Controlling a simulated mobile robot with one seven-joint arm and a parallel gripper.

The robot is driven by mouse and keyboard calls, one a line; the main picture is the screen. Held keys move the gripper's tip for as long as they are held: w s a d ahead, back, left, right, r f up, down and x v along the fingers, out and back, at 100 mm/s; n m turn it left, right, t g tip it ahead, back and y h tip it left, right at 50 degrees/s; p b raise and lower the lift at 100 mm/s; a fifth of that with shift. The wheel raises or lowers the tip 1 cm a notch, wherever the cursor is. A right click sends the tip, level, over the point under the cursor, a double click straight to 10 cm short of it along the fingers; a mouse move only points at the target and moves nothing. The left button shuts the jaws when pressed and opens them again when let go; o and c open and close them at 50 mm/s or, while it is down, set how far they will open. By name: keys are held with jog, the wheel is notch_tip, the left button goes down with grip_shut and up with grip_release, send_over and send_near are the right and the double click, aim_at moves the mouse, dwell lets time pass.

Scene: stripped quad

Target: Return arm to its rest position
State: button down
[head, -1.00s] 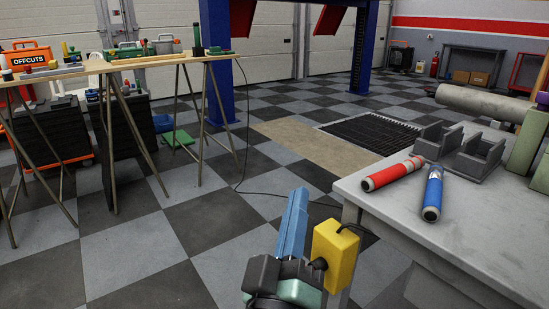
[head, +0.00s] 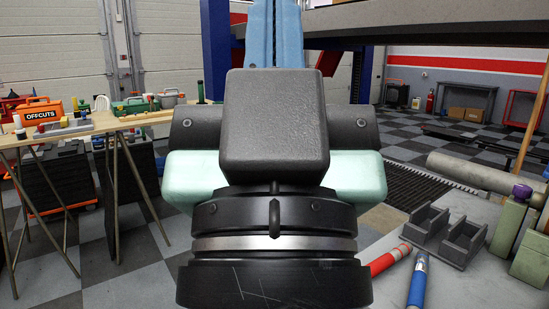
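My gripper (head: 275,32) is raised close in front of the head camera and fills the middle of the view. Its two blue fingers point up and lie side by side with only a thin seam between them. The tips are cut off by the top edge. I see nothing held between the visible parts of the fingers. The dark wrist and pale green gripper body hide much of the floor and the left part of the grey workbench (head: 480,265).
At left, a trestle table (head: 75,132) carries an orange "OFFCUTS" box (head: 41,112) and tools.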

notch_tip(320, 180, up, 25)
jog(key=p, duration=2.2)
jog(key=shift+p, duration=0.4)
jog(key=shift+r, duration=0.1)
